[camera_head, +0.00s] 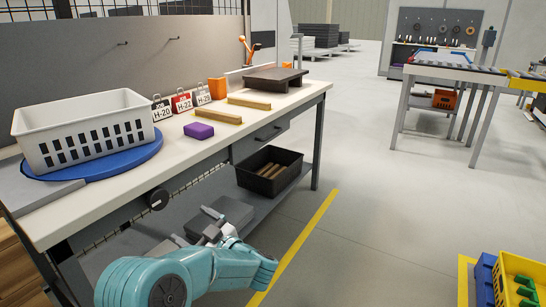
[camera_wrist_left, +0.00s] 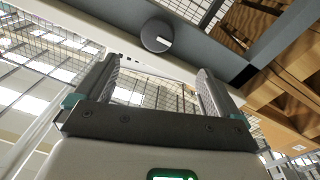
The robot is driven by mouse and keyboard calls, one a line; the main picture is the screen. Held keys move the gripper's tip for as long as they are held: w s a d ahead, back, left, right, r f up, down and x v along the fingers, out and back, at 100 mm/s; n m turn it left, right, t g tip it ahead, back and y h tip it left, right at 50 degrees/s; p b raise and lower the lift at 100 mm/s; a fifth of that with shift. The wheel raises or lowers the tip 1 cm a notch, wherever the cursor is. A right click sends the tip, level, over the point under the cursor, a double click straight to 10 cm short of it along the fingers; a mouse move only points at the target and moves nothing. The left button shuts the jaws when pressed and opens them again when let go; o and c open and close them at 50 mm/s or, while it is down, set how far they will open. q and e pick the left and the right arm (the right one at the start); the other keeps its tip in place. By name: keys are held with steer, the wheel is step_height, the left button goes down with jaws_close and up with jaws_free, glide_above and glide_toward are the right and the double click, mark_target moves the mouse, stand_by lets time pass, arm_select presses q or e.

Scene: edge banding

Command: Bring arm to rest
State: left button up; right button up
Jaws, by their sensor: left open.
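My left arm comes in at the bottom of the head view, and its gripper (camera_head: 213,232) is in front of the workbench (camera_head: 250,128), below the level of its top. In the left wrist view my left gripper (camera_wrist_left: 155,85) is open, its two fingers wide apart with nothing between them. A round dark knob (camera_wrist_left: 157,35) on the bench's front shows beyond the fingertips; it also shows in the head view (camera_head: 157,199). My right gripper is in neither view.
On the bench stand a white basket (camera_head: 95,140) on a blue disc (camera_head: 140,158), a purple block (camera_head: 198,130), yellow strips (camera_head: 218,117) and number tags (camera_head: 182,101). A black bin (camera_head: 270,170) is on the lower shelf. A yellow crate (camera_head: 518,275) stands at lower right. The floor between is clear.

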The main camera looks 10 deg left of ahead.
arm_select(q)
steer(key=s+a+f+m+t+h, duration=0.15)
steer(key=a+f+m, duration=0.3)
steer(key=f, duration=0.55)
steer(key=s+d+f+m+t+h, duration=0.1)
steer(key=s+d+f+m+h, duration=0.15)
steer(key=f, duration=0.35)
steer(key=s+d+f+m+t+h, duration=0.1)
steer(key=f+m+h, duration=0.1)
steer(key=f+h, duration=0.25)
steer(key=s+d+f+m+g+h, duration=0.35)
steer(key=s+d+f+h, duration=0.45)
steer(key=s+d+f, duration=0.35)
steer(key=s+d+f+m+g+h, duration=0.1)
steer(key=s+d+g+h, duration=0.2)
steer(key=s, duration=0.5)
steer(key=s+d+f+m+g+h, duration=0.1)
steer(key=s+d+g, duration=0.35)
steer(key=s, duration=0.25)
step_height(320, 180, up, 23)
steer(key=s+p, duration=0.1)
steer(key=p, duration=2.2)
steer(key=shift+p, duration=0.3)
